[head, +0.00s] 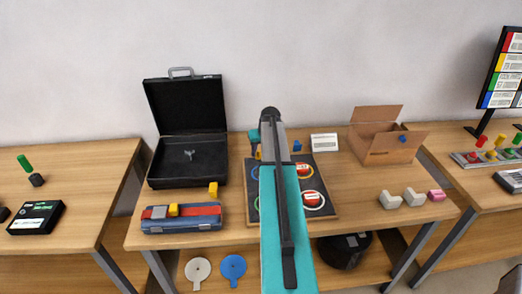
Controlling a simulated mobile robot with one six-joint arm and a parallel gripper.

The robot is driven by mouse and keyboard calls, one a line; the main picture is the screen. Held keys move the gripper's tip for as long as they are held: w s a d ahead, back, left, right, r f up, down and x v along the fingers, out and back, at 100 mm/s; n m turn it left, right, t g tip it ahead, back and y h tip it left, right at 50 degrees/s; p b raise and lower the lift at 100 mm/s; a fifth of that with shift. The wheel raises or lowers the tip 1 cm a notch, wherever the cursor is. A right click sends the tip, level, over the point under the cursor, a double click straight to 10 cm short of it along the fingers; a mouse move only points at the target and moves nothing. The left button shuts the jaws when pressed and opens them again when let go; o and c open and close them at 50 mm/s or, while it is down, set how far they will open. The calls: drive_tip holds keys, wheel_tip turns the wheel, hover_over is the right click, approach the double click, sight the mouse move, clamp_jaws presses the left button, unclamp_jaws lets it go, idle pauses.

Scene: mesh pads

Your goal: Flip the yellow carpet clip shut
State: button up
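A long blue block (180,226) lies at the front left of the middle table, with a red strip (202,211) along its top. A yellow piece (173,210) sits low on the strip, beside a grey piece (159,212). Another yellow piece (213,188) stands upright at the block's right rear. I cannot tell which yellow piece is the carpet clip; the upright one looks like a raised flap. My teal arm reaches forward over the table, right of the block and well apart from it. My gripper is hidden behind the arm.
An open black briefcase (187,104) stands behind the block. A dark board (325,184) with ringed red pieces lies partly under my arm. An open cardboard box (389,144) and several small blocks (414,197) are to the right. Bare tabletop (233,190) lies between block and board.

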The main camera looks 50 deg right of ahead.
clamp_jaws()
drive_tip(key=shift+f, duration=0.1)
drive_tip(key=shift+s+a+f+t+b, duration=0.2)
drive_tip(key=shift+f+t+b, duration=0.1)
drive_tip(key=shift+b, duration=0.75)
drive_tip(key=h+b, duration=0.1)
drive_tip(key=b, duration=0.2)
drive_tip(key=shift+s+t, duration=0.15)
drive_tip(key=shift+t, duration=0.25)
unclamp_jaws()
